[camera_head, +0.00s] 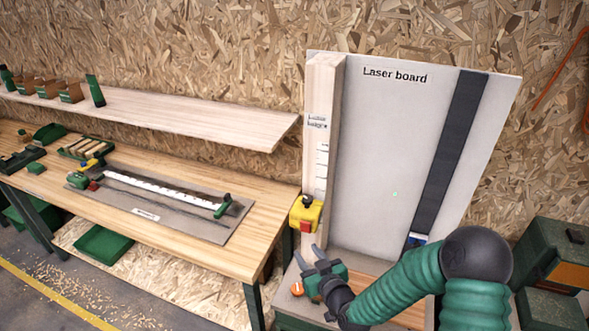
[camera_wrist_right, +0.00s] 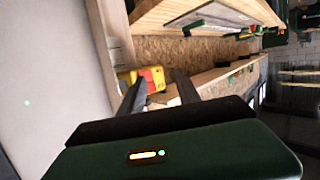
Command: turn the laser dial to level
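The laser unit (camera_head: 306,214) is a yellow block with a red part on its front and a small black knob (camera_head: 308,200) on top. It sits low on the wooden post at the left edge of the laser board (camera_head: 385,150). The laser unit also shows in the right wrist view (camera_wrist_right: 142,78), just beyond the fingers; the knob's setting is too small to read. My right gripper (camera_head: 308,254) is open and empty, below the laser unit and apart from it. Its two spread fingers also show in the right wrist view (camera_wrist_right: 160,88). My left gripper is not in view.
A pale green dot (camera_head: 395,194) shows on the board. A dark vertical strip (camera_head: 450,150) runs down its right side. A wooden bench (camera_head: 160,215) with a grey plate and a shelf (camera_head: 150,112) stand at left. Green and orange boxes (camera_head: 555,260) stand at right.

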